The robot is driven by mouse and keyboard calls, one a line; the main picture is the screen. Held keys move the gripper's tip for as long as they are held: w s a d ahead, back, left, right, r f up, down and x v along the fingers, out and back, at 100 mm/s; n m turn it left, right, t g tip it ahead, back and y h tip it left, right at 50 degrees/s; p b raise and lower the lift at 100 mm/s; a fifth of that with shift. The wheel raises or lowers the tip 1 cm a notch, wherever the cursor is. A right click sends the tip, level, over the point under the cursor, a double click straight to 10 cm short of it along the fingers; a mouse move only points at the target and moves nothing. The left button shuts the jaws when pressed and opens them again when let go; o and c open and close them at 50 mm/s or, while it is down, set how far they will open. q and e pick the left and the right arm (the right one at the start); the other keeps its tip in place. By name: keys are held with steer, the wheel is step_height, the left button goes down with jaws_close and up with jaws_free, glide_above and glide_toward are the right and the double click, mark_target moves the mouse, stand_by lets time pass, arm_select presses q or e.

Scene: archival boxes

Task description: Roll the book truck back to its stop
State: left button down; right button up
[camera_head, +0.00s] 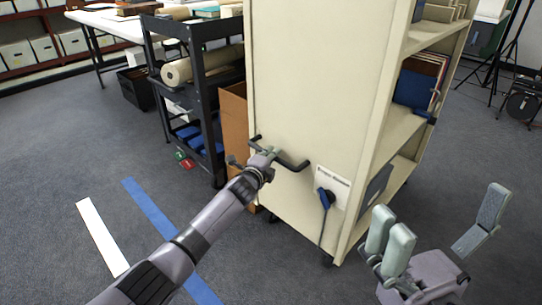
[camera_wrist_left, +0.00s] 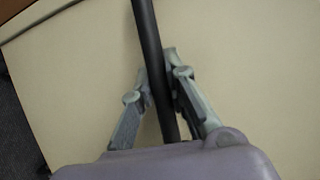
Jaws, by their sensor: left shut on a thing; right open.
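The cream book truck (camera_head: 310,80) stands upright in the middle of the head view, its end panel facing me and its shelves open to the right. A dark handle (camera_head: 292,165) sticks out from the end panel. My left gripper (camera_head: 262,155) is shut on this handle. In the left wrist view the dark bar (camera_wrist_left: 152,70) runs between the fingers of my left gripper (camera_wrist_left: 160,95). My right gripper (camera_head: 435,240) is open and empty at the lower right, apart from the truck. A blue and a white strip (camera_head: 102,238) lie on the floor at left; I cannot tell whether either marks the stop.
A dark cart (camera_head: 195,90) with rolls stands close left of the truck, beside a brown panel (camera_head: 233,130). A black crate (camera_head: 135,88) sits under a white table. A tripod (camera_head: 500,50) stands at the back right. The floor at front left is clear apart from the strips.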

arm_select(q)
steer(key=shift+w+r, duration=0.1)
steer(key=shift+r, duration=0.15)
steer(key=c, duration=2.1)
jaws_free()
steer(key=o, duration=0.3)
steer(key=shift+w+d+f, duration=0.15)
steer(key=shift+d, duration=0.1)
steer(key=shift+o, duration=1.2)
steer(key=shift+a+f, duration=0.1)
steer(key=shift+a, duration=0.05)
steer(key=shift+s+a, duration=0.2)
steer(key=shift+s, duration=0.35)
steer(key=v, duration=1.1)
steer(key=shift+d, duration=0.1)
